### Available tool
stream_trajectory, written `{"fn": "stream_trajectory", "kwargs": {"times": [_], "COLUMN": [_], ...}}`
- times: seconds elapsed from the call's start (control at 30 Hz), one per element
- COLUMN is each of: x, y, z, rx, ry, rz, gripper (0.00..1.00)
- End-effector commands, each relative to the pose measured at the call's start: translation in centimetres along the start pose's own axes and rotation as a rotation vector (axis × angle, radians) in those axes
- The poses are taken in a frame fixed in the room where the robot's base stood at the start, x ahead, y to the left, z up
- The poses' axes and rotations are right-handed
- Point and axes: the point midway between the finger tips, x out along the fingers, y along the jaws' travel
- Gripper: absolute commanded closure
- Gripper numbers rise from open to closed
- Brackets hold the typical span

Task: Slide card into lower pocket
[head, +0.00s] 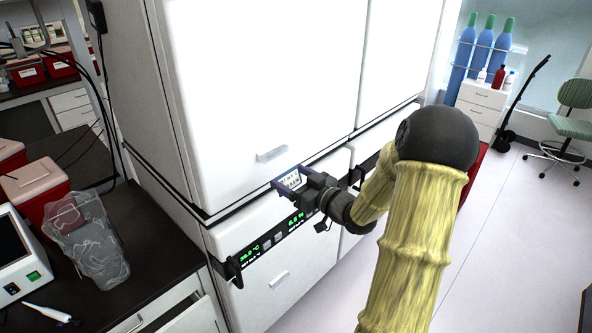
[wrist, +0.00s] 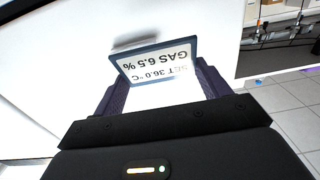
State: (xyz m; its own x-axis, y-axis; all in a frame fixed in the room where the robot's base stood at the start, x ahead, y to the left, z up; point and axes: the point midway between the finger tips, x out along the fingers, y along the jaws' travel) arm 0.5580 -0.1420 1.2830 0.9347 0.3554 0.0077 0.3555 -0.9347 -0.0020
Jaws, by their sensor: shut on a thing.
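The card (wrist: 155,62) is white with a blue border and shows "GAS 6.5 %" and "SET 36.0 °C", upside down in the wrist view. My gripper (wrist: 162,84) is shut on the card, with a dark finger at each side of it. In the head view my gripper (head: 289,185) holds the card (head: 291,180) tilted in front of the white cabinet, near the seam between upper and lower doors. I cannot tell whether the card touches the cabinet.
A dark bench (head: 140,262) stands left. Open floor (head: 500,230) lies right.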

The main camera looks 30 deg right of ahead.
Motion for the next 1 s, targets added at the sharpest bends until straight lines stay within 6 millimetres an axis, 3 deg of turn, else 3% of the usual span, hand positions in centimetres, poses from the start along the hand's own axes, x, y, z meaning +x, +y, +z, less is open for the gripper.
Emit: {"fn": "stream_trajectory", "kwargs": {"times": [0.47,1.0], "x": [1.9,2.3], "y": [-1.9,-7.4], "z": [7.7,23.0], "rx": [0.01,0.015], "ry": [0.008,0.015], "rz": [0.008,0.151], "gripper": [0.72,0.72]}}
